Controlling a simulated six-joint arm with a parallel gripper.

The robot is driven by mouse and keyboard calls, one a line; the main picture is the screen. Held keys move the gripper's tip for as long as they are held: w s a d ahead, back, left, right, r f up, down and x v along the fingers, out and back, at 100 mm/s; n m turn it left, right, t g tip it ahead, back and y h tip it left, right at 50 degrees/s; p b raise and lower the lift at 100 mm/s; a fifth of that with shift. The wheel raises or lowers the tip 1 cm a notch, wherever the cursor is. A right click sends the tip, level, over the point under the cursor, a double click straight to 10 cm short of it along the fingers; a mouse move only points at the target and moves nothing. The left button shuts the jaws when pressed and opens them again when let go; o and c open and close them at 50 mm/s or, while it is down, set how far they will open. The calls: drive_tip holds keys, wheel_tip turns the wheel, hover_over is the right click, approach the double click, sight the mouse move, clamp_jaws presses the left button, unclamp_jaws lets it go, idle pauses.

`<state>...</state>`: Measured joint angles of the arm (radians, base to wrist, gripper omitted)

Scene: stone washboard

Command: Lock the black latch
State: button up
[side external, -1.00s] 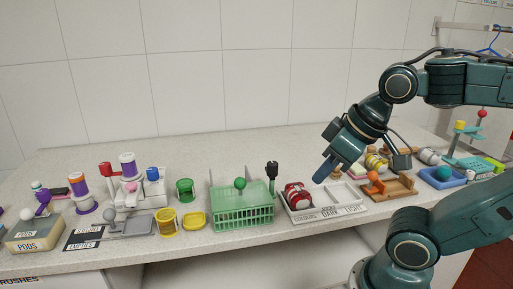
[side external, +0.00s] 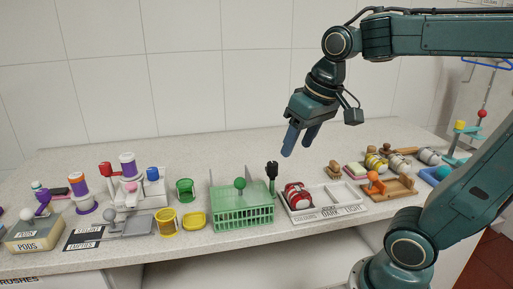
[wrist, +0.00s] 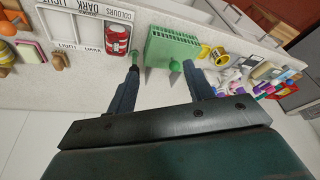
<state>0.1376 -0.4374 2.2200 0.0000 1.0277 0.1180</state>
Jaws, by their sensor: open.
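A black upright piece (side external: 272,170) with a forked-looking top stands at the right end of the green basket (side external: 240,213); I take it for the black latch, but its locked or unlocked state is too small to tell. A green ball knob (side external: 240,183) sits at the basket. My gripper (side external: 298,146) is open and empty, in the air above and to the right of the black piece. In the wrist view the gripper's fingers (wrist: 165,76) are spread, with the green basket (wrist: 170,44) beyond them and the green ball between them. The left finger partly covers the black piece there.
A compartment tray (side external: 328,213) with a red can (side external: 297,195) stands right of the basket. A yellow cup (side external: 167,222) and yellow dish (side external: 194,220) stand left. A wooden stand (side external: 388,189) is further right. The counter behind the basket is clear.

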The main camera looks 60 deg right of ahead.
drive_tip(key=w+d+m+g, duration=0.2)
drive_tip(key=w+d+m, duration=0.1)
drive_tip(key=w+d, duration=0.35)
drive_tip(key=m+g, duration=0.2)
drive_tip(key=m, duration=0.1)
hover_over(273, 163)
wheel_tip(273, 163, down, 2)
drive_tip(key=shift+w+d+f+y, duration=0.1)
drive_tip(key=shift+f+y, duration=0.1)
drive_tip(key=shift+y, duration=0.1)
drive_tip(key=shift+f, duration=0.1)
wheel_tip(273, 163, down, 14)
drive_tip(key=shift+r, duration=0.2)
drive_tip(key=c, duration=1)
